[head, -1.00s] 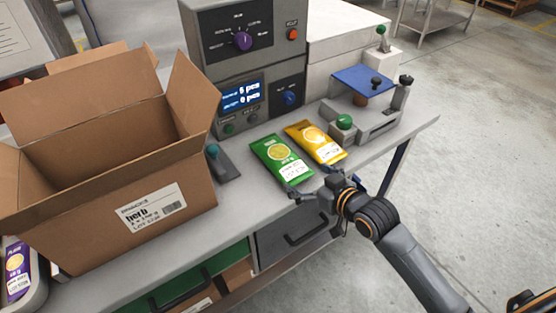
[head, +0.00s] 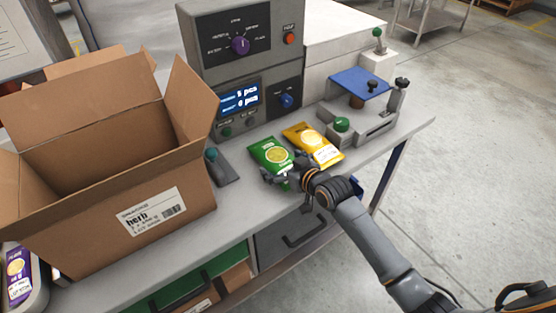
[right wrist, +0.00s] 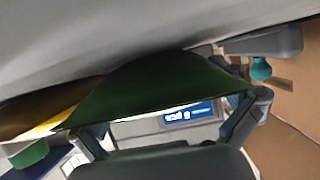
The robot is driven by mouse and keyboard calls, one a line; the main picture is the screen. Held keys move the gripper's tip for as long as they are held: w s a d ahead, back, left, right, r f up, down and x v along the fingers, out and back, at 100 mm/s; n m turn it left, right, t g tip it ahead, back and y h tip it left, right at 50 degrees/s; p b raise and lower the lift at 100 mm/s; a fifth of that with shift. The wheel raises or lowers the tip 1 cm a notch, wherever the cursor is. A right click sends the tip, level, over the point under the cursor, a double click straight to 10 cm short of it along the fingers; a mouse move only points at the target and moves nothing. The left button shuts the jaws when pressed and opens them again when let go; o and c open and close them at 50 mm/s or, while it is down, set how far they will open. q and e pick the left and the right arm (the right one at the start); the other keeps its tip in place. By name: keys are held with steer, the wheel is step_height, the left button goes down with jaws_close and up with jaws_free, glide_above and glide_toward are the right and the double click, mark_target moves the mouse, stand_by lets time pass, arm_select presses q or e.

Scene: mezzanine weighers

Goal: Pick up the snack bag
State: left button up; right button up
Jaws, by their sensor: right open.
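A green snack bag (head: 268,153) with a yellow round print lies on the grey bench. A yellow snack bag (head: 314,144) lies just to its right. My right gripper (head: 284,170) is over the near end of the green bag and hides part of it. In the right wrist view the green bag (right wrist: 160,85) spans the space between my open right fingers (right wrist: 168,115); I cannot tell whether they touch it. The yellow bag (right wrist: 60,112) shows at the left there. My left gripper is not in view.
An open cardboard box labelled herb (head: 110,222) stands at the left, with a purple bag (head: 16,275) in a tray beside it. A grey control unit (head: 235,45) stands behind the bags. A device with a blue plate (head: 360,83) and green knob stands at the right.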

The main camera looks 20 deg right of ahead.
steer(key=c, duration=1)
steer(key=shift+r, duration=0.1)
steer(key=shift+r, duration=0.65)
steer(key=s+r, duration=0.1)
steer(key=r, duration=0.1)
steer(key=s+r, duration=0.1)
steer(key=r, duration=0.1)
steer(key=s+r, duration=0.2)
steer(key=shift+d+r, duration=0.35)
steer(key=s+d+r+m+h+b, duration=0.1)
steer(key=s+r+m+h, duration=0.3)
steer(key=s, duration=0.8)
steer(key=shift+s+d+r+t+h, duration=0.3)
steer(key=shift+d+t, duration=0.1)
steer(key=shift+d, duration=0.2)
